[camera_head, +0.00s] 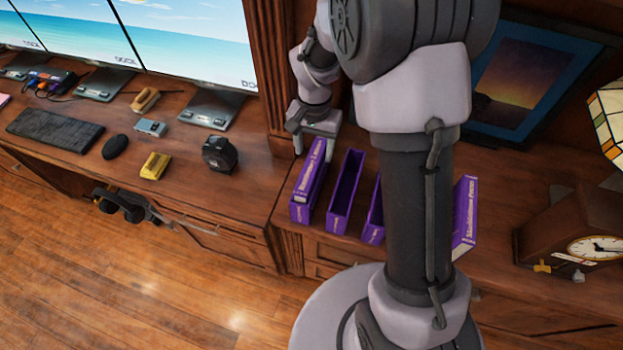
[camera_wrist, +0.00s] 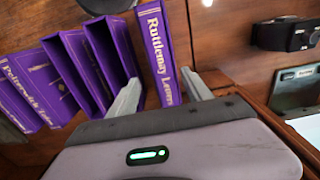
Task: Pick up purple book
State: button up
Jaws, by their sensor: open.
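Several purple books or cases stand in a row on the wooden shelf. The leftmost purple book (camera_head: 307,184) in the head view has pale lettering on its spine. It also shows in the wrist view (camera_wrist: 157,48), where its lettering starts "Ruttlemay". My gripper (camera_head: 314,150) is at the far end of this book. In the wrist view my gripper (camera_wrist: 160,78) is open, with one finger on each side of this book; I cannot tell whether they touch it. Beside it are a purple case (camera_head: 345,192) with a dark hollow face and another (camera_head: 373,214), partly hidden by my arm.
Another purple book (camera_head: 465,217) stands right of my arm. A wooden clock (camera_head: 575,230) and a framed picture (camera_head: 520,85) are further right. A wooden post (camera_head: 272,60) rises left of the gripper. The desk holds a black round device (camera_head: 220,154), keyboard (camera_head: 55,130) and monitors (camera_head: 190,45).

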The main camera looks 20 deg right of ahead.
aim_at(312, 164)
jog(key=f, duration=0.1)
jog(key=f+b, duration=0.1)
jog(key=f, duration=0.1)
jog(key=f+b, duration=0.1)
jog(key=f, duration=0.1)
jog(key=shift+a+f, duration=0.2)
jog(key=shift+a, duration=0.1)
jog(key=shift+r, duration=0.15)
jog(key=shift+c, duration=0.2)
grip_shut()
dwell(0.6)
